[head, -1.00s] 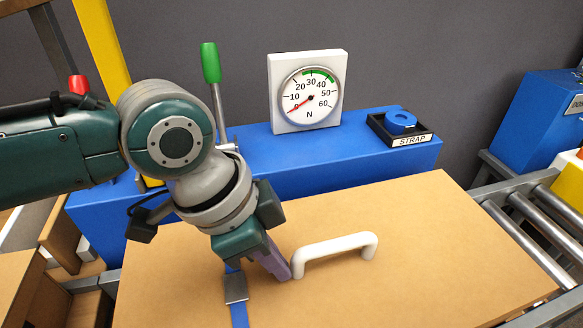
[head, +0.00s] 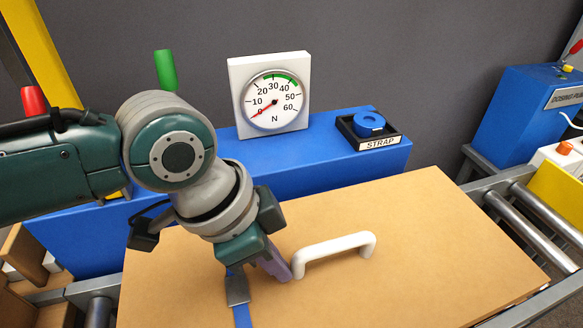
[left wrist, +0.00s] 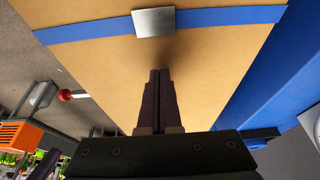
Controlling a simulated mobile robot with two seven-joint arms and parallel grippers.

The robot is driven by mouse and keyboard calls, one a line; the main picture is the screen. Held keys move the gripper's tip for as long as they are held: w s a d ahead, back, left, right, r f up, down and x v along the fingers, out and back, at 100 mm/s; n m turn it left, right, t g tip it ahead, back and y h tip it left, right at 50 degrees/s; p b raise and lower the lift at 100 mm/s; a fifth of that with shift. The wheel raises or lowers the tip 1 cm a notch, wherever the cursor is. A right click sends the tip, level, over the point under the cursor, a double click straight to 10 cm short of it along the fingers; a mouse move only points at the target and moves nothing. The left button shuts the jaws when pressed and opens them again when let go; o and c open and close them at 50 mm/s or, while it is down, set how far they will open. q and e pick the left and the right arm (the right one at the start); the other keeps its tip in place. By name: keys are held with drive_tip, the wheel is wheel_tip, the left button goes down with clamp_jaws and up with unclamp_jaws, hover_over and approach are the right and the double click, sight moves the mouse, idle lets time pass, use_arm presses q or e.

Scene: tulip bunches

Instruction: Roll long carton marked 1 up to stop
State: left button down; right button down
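The long brown carton (head: 430,235) lies flat on the roller conveyor in the head view, with a white handle (head: 335,252) on its top. A blue strap with a metal buckle (head: 237,290) crosses it; the buckle also shows in the left wrist view (left wrist: 154,22). No number is visible on the carton. My left gripper (head: 277,270) points down at the carton top, its fingers beside the left foot of the handle and seemingly touching it. In the left wrist view its fingers (left wrist: 160,95) are together with nothing between them. I cannot make out a stop. My right gripper is not in view.
A blue bench (head: 290,150) runs behind the carton, carrying a force gauge (head: 271,98) reading near 0 and a black STRAP tray (head: 350,130). Bare rollers (head: 515,225) lie to the right, near a yellow-sided unit (head: 560,195) with an orange button.

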sight(365, 234)
use_arm(q)
drive_tip(key=shift+w+d+f+b, duration=0.15)
drive_tip(key=shift+w+d+b, duration=0.1)
drive_tip(key=shift+d+b, duration=0.3)
drive_tip(key=shift+w+d+b, duration=0.3)
drive_tip(key=shift+d+b, duration=0.2)
drive_tip(key=shift+d, duration=0.25)
drive_tip(key=shift+w+d+b, duration=0.3)
drive_tip(key=shift+d+b, duration=0.15)
drive_tip(key=shift+d, duration=0.3)
drive_tip(key=shift+w+d+b, duration=0.3)
drive_tip(key=shift+d+b, duration=0.2)
drive_tip(key=shift+d, duration=0.25)
drive_tip(key=d+b, duration=0.1)
drive_tip(key=w+d+b, duration=0.1)
drive_tip(key=b, duration=0.1)
drive_tip(key=w+d+b, duration=0.1)
drive_tip(key=d, duration=0.1)
drive_tip(key=shift+d, duration=0.1)
drive_tip(key=shift+w+d+b, duration=0.15)
drive_tip(key=shift+d+b, duration=0.45)
drive_tip(key=shift+b, duration=0.2)
